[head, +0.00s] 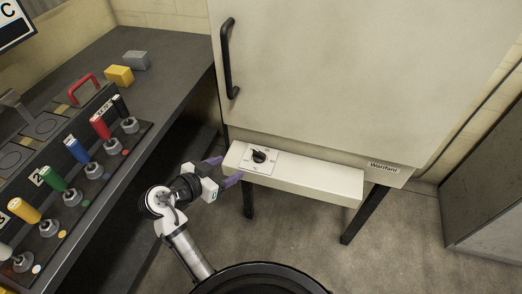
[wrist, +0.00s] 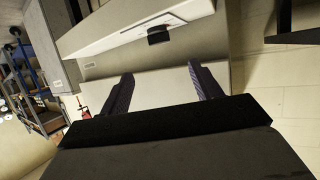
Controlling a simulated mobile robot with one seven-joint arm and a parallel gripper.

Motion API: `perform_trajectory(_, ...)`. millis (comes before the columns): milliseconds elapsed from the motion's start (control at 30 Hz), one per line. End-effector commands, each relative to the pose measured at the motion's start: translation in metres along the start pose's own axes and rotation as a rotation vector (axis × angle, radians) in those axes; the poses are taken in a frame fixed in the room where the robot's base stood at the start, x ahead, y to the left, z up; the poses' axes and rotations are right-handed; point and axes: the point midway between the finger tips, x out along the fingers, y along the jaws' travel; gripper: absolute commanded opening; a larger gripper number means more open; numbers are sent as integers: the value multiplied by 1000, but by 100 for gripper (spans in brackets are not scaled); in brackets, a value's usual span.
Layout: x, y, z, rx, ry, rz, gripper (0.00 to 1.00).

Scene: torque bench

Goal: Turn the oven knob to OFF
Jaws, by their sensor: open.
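The oven knob (head: 259,156) is a small black knob on a pale square plate with marks around it, at the left end of the oven's lower front panel (head: 310,184). The marks are too small to read. In the wrist view the knob (wrist: 159,35) shows above, beyond the fingers. My gripper (head: 223,171) is open and empty, its two purple fingers just left of the panel's end, apart from the knob. In the wrist view the gripper (wrist: 160,85) has its fingers spread apart with nothing between them.
The oven door (head: 350,70) has a black vertical handle (head: 229,60). A dark bench (head: 165,75) at left holds a rack of coloured-handled tools, with yellow (head: 119,75) and grey (head: 136,60) blocks. A grey cabinet (head: 485,180) stands at right. Floor in front of the oven is clear.

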Motion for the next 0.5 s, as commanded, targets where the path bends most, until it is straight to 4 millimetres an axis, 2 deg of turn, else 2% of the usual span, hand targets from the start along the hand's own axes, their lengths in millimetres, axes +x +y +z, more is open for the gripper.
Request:
perform_trajectory(167, 20, 2, -1, 2, 2, 7, 64)
perform_trajectory(500, 92, 2, -2, 2, 0, 6, 64)
